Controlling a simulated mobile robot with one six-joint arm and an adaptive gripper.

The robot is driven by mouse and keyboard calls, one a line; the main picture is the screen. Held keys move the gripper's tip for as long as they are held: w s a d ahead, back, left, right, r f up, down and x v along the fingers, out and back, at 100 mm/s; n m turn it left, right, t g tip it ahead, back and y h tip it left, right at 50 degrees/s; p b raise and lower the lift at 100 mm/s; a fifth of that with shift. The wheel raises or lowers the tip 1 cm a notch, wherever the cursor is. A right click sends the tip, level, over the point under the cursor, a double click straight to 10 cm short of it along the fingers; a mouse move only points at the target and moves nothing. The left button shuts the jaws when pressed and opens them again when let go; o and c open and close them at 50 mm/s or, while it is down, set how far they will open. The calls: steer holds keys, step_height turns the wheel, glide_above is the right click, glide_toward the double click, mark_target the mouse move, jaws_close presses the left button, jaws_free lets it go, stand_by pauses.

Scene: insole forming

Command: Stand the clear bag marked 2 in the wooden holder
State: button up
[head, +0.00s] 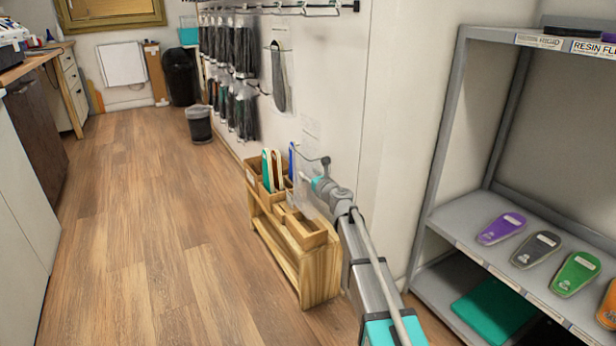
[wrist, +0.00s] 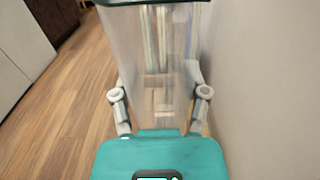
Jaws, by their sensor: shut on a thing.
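The clear bag (wrist: 150,50) fills the middle of the wrist view, upright and see-through, with a dark edge along its top. My gripper (wrist: 160,100) is shut on the bag, one finger at each side of it. No number can be read on it. In the head view my gripper (head: 322,186) is beside and above the right side of the wooden holder (head: 309,238), and the bag is barely visible there. The holder has several compartments; insoles in teal, white and orange stand in its far part. Through the bag, blurred holder contents show.
A grey shelf (head: 470,207) with coloured insoles stands at the right. Bagged insoles (head: 235,50) hang on the wall behind the holder. A white wall runs close along the holder's right side. The wooden floor (head: 150,240) to the left is clear.

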mark_target(314, 206)
steer(key=shift+f, duration=0.25)
steer(key=shift+f+b, duration=5.05)
steer(key=shift+b, duration=0.25)
steer(key=o, duration=1.2)
steer(key=shift+s+d, duration=0.1)
steer(key=shift+s, duration=0.05)
steer(key=v, duration=1.1)
steer(key=shift+s+d, duration=0.25)
steer(key=shift+d, duration=0.05)
